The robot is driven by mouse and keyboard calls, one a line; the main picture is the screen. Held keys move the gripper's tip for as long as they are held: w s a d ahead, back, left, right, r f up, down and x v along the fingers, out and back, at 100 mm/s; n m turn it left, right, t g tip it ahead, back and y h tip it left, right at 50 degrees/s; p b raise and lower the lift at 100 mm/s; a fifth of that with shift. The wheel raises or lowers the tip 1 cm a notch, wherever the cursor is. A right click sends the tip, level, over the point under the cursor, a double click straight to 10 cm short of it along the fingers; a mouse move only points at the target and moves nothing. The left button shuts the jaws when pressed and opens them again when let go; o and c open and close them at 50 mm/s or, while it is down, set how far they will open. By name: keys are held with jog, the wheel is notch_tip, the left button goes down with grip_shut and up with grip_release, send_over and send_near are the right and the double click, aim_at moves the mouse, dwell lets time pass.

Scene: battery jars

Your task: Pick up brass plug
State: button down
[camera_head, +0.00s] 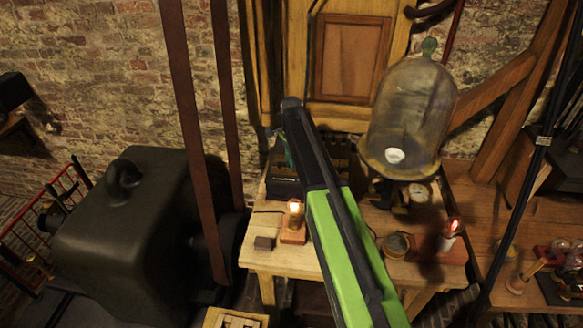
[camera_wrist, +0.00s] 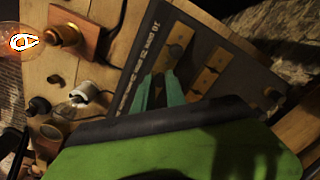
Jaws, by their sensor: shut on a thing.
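My gripper (camera_wrist: 160,88) has two teal fingers, and they are shut on the brass plug, which is too small and shaded to make out clearly between the tips. The fingertips are over the dark panel (camera_wrist: 150,38) of a box with several brass bars (camera_wrist: 205,80). I cannot tell whether the plug is in the panel or above it. In the head view the dark box (camera_head: 284,188) sits at the back of the wooden table, partly hidden by my arm, and the fingertips are mostly hidden there.
On the table (camera_head: 272,262) are a lit bulb (camera_head: 294,208) on a wooden base, a small dark block (camera_head: 264,243), a round brass gauge (camera_head: 397,244) and a red-tipped lamp (camera_head: 452,230). A glass bell jar (camera_head: 410,110) stands right of my arm. A large black weight (camera_head: 130,230) is left.

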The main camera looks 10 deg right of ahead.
jog(key=shift+r, duration=0.1)
notch_tip(320, 180, up, 4)
jog(key=p, duration=0.4)
jog(key=shift+r+p, duration=0.25)
jog(key=shift+p, duration=0.15)
jog(key=s+d+r+p, duration=0.3)
jog(key=d+r+p, duration=0.3)
jog(key=d, duration=0.5)
jog(key=shift+s, duration=0.4)
